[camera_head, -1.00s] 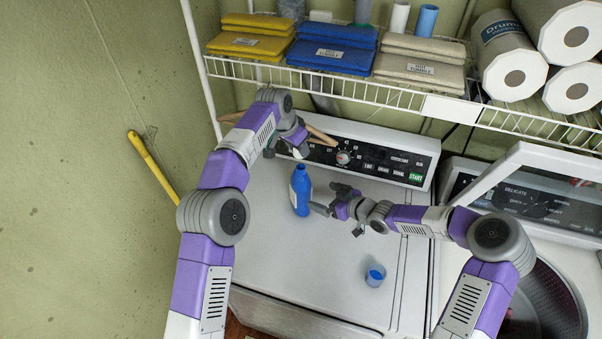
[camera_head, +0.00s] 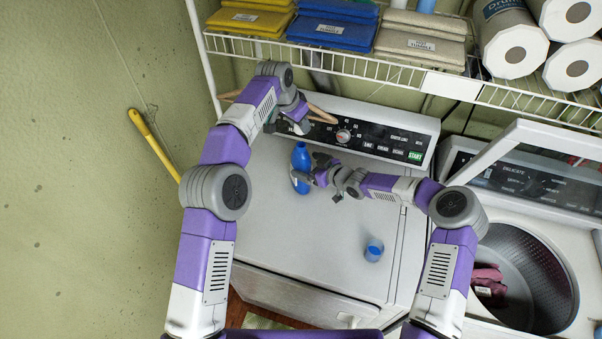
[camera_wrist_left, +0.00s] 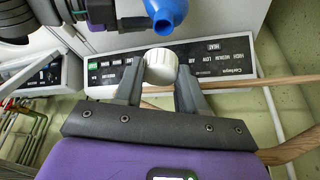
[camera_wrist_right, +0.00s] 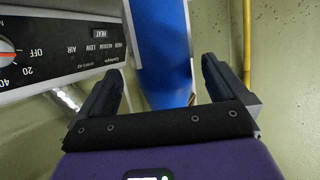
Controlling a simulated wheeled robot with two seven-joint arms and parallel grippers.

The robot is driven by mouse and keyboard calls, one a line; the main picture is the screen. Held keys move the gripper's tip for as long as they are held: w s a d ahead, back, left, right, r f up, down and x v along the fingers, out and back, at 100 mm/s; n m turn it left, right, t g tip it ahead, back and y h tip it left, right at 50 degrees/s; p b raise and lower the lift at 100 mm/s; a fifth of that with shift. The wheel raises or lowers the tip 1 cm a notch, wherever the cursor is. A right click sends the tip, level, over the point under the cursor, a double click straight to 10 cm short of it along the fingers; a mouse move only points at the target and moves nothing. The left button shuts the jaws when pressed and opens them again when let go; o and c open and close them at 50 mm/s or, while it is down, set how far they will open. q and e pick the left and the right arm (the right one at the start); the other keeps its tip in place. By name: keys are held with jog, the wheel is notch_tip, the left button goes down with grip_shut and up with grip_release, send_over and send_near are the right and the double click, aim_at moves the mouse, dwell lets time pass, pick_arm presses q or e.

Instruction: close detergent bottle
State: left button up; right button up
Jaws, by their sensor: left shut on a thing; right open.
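The blue detergent bottle (camera_head: 301,160) stands upright on the white machine top, with its spout bare. Its blue neck shows at the top of the left wrist view (camera_wrist_left: 167,12). My left gripper (camera_head: 299,127) is just behind and above the bottle. It is shut on a white cap (camera_wrist_left: 161,66), apart from the spout. My right gripper (camera_head: 307,169) is open at the bottle's right side. In the right wrist view the bottle (camera_wrist_right: 163,45) is between its spread fingers; I cannot tell whether they touch it.
A small blue cup (camera_head: 374,250) stands on the machine top (camera_head: 300,230), front right. The control panel (camera_head: 370,138) rises behind the bottle, with a wire shelf (camera_head: 400,77) above. An open washer (camera_head: 530,270) is at right. The front of the machine top is mostly clear.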

jog(key=shift+x, duration=1.95)
jog(key=c, duration=1.5)
pick_arm(q)
send_over(301, 144)
jog(key=shift+s+a+f, duration=0.1)
jog(key=shift+s+f, duration=0.05)
jog(key=shift+f, duration=0.7)
jog(key=shift+s+a+f, duration=0.15)
jog(key=shift+f, duration=0.65)
jog(key=shift+s+a+f, duration=0.1)
jog(key=shift+s+f, duration=0.05)
jog(key=shift+f, duration=0.7)
jog(key=shift+f, duration=0.85)
jog(key=shift+f, duration=0.55)
pick_arm(e)
grip_shut()
pick_arm(q)
jog(key=shift+w+m+g+h, duration=0.15)
jog(key=shift+m+g+h, duration=0.3)
jog(key=shift+m, duration=1.15)
